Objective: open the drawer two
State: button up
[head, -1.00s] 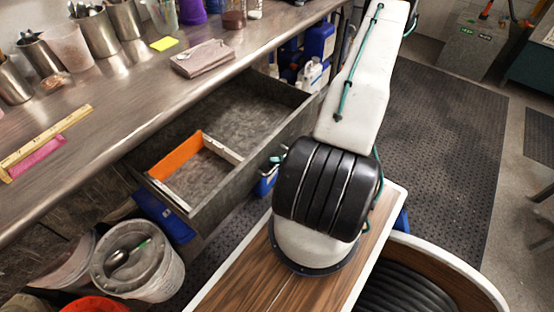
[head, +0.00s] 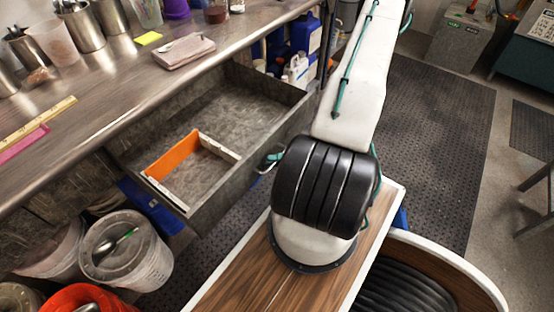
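A grey drawer (head: 205,212) stands well out from under the metal counter, its inside in full view. Inside it, an orange panel (head: 172,154) and white strips form a small compartment at the front left corner. The rest of the drawer floor is bare. No number shows on the drawer. A small dark and teal part (head: 272,160) sits against the outer face of the drawer front, partly behind my arm. I cannot tell whether it is a handle or part of my arm. My gripper cannot be made out.
The metal counter (head: 95,105) holds cups, a folded cloth (head: 180,50), a yellow note (head: 148,38) and a ruler (head: 38,118). A white bucket (head: 150,265) and a red bucket (head: 75,297) stand below left. Blue containers stand under the counter. Matted floor (head: 430,130) at right is open.

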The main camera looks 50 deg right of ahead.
jog(key=shift+o, duration=1.1)
jog(key=v, duration=0.8)
